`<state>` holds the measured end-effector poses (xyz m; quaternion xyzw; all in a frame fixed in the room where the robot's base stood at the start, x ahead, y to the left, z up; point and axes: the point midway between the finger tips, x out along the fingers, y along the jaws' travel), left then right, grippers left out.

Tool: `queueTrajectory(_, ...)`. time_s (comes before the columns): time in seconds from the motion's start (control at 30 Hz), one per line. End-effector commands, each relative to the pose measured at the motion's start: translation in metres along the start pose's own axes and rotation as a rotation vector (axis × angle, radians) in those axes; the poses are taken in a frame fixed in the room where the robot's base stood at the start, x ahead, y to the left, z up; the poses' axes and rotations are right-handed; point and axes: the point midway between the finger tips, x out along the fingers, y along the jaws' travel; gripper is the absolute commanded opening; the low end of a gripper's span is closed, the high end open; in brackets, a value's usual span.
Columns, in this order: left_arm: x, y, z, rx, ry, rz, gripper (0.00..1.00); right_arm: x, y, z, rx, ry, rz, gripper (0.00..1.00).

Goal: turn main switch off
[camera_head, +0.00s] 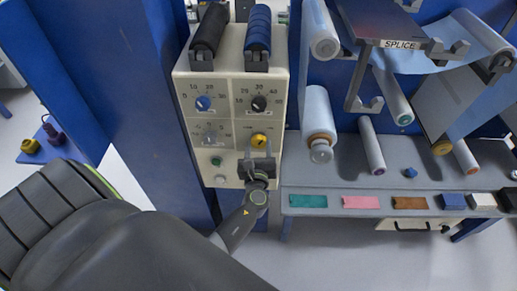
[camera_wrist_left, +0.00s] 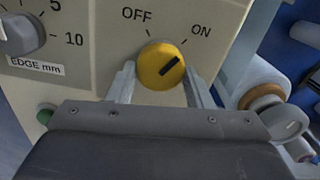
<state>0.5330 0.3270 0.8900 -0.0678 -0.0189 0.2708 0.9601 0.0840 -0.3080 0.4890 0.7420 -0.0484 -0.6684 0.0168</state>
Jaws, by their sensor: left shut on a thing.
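The main switch is a round yellow knob (camera_head: 259,140) low on the right of the cream control panel (camera_head: 230,118). In the left wrist view the yellow knob (camera_wrist_left: 161,66) sits under the OFF and ON labels, and its black mark slants up right toward ON. My left gripper (camera_head: 259,158) is at the knob, and its fingers (camera_wrist_left: 160,78) are shut on it from both sides. My right gripper is not in view.
A blue knob (camera_head: 203,103), a black knob (camera_head: 258,103) and a grey dial (camera_head: 209,139) share the panel. A green button (camera_head: 216,161) is close left of my gripper. A grey shelf (camera_head: 330,180) with rollers stands to the right.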

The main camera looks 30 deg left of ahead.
Motion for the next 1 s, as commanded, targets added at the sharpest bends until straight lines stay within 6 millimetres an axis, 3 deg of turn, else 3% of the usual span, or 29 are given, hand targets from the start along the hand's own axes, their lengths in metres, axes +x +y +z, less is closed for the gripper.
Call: queueTrajectory(1.0, 0.0, -0.004, -0.001, -0.897, -0.002, -0.003, 0.23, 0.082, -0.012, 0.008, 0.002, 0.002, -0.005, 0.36)
